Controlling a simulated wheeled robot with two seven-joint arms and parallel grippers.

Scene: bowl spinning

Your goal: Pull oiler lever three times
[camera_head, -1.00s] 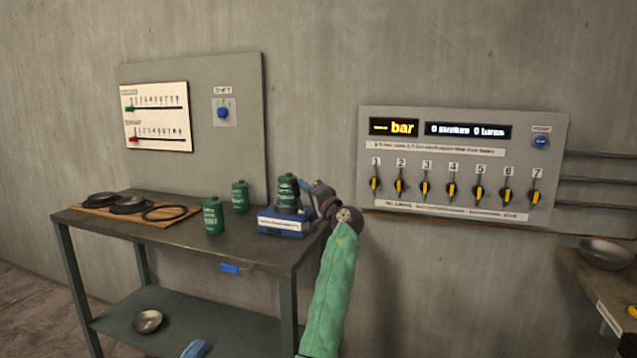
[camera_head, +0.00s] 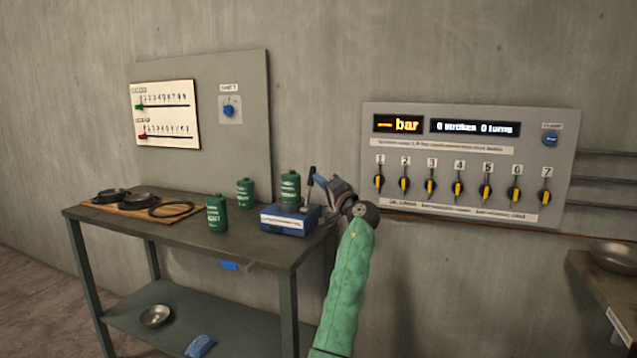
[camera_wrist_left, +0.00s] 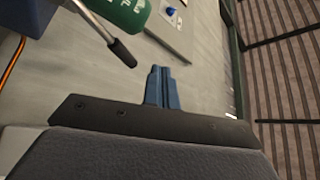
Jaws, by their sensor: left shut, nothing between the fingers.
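The oiler has a blue base (camera_head: 285,222) with a green bottle (camera_head: 290,190) upright on it, at the right end of the workbench. Its lever (camera_head: 308,188) stands nearly upright beside the bottle, with a dark grip on top. My left gripper (camera_head: 318,180) is just right of the lever. In the left wrist view its blue fingers (camera_wrist_left: 162,86) are shut together and empty. There the lever's black grip (camera_wrist_left: 122,52) shows up and left of the fingertips, apart from them, and the bottle (camera_wrist_left: 130,12) is behind. My right gripper does not show.
The workbench (camera_head: 160,232) also holds two loose green bottles (camera_head: 217,213) and a wooden board (camera_head: 105,206) with dark round parts. A wall panel (camera_head: 470,165) with a row of numbered yellow-black knobs is to the right. A metal bowl (camera_head: 615,255) sits at far right.

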